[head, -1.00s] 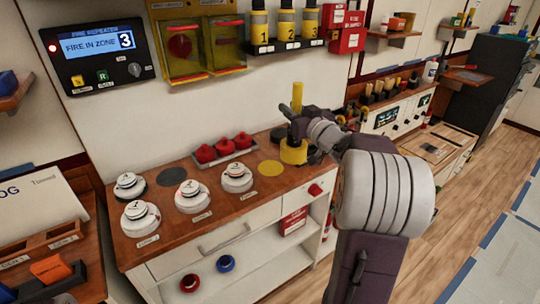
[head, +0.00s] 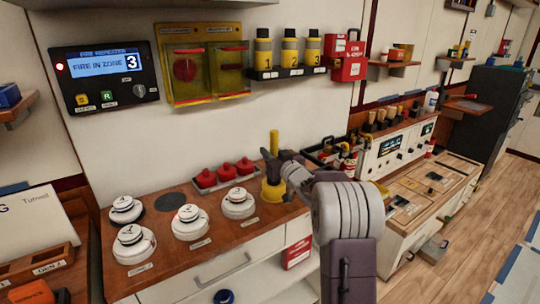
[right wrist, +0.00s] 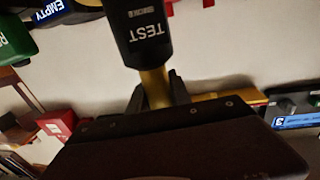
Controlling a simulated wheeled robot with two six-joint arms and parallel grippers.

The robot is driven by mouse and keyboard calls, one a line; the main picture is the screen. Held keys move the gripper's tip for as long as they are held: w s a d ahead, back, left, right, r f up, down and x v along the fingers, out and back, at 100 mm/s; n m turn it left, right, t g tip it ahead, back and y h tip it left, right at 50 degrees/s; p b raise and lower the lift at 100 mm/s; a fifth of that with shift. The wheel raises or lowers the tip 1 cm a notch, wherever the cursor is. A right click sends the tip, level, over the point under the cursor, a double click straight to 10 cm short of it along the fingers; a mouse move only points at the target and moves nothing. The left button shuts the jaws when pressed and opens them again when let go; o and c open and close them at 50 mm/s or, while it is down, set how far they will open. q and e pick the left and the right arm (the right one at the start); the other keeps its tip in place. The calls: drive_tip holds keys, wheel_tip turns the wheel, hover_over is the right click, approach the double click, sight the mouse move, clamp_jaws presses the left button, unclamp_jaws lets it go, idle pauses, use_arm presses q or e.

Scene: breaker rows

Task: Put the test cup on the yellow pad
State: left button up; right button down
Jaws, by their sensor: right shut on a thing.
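The test cup shows in the head view as an upright yellow stem (head: 274,142) above my right gripper (head: 271,168). In the right wrist view its black body, marked TEST (right wrist: 142,35), joins a yellow stem between the fingers. My right gripper is shut on this stem. The yellow pad (head: 272,201) is on the wooden bench top, right of the nearest white detector. The cup's lower part is over the pad's place, and yellow merges with yellow there. I cannot tell whether they touch. My left gripper is not in view.
Several white detectors (head: 189,222) stand left of the pad. A dark round pad (head: 170,203) lies among them. Red domes (head: 226,174) in a tray stand behind. Bottles (head: 289,52) hang on a wall rack above. A black tray of bottles (head: 325,152) is at right.

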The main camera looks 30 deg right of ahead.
drive_tip(key=shift+s, duration=0.1)
drive_tip(key=c, duration=1.2)
unclamp_jaws()
drive_tip(key=s, duration=0.4)
drive_tip(key=s+b, duration=0.1)
drive_tip(key=s, duration=0.7)
drive_tip(key=shift+a+r, duration=0.15)
drive_tip(key=shift+a, duration=0.2)
